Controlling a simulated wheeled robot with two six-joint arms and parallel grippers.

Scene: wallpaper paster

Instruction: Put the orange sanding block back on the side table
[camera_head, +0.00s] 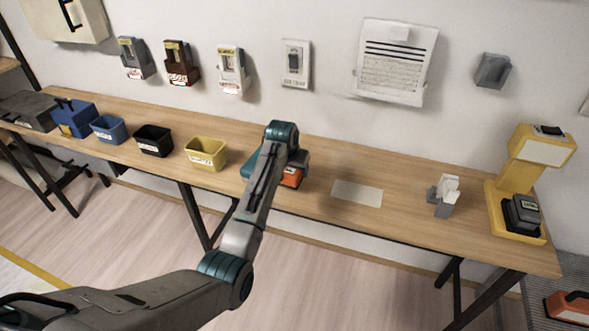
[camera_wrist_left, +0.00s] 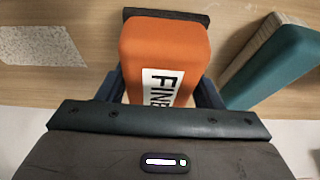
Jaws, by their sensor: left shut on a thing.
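The orange sanding block (camera_wrist_left: 165,50), with a white label reading "FIN" and a cut-off letter, sits between the jaws of my left gripper (camera_wrist_left: 165,92) in the left wrist view. The jaws are shut on it. In the head view the orange block (camera_head: 292,178) shows partly behind my left arm, over the long workbench (camera_head: 320,215). Whether it touches the bench top is hard to tell. A grey ribbed surface (camera_head: 568,264) at the lower right edge may be the side table. My right gripper is out of view.
A teal block (camera_wrist_left: 275,68) with a tan side lies close beside the orange one. A pale rectangular patch (camera_head: 357,193) is on the bench to the right. A yellow bin (camera_head: 206,154) stands left. Another orange thing with a black handle (camera_head: 570,307) is at lower right.

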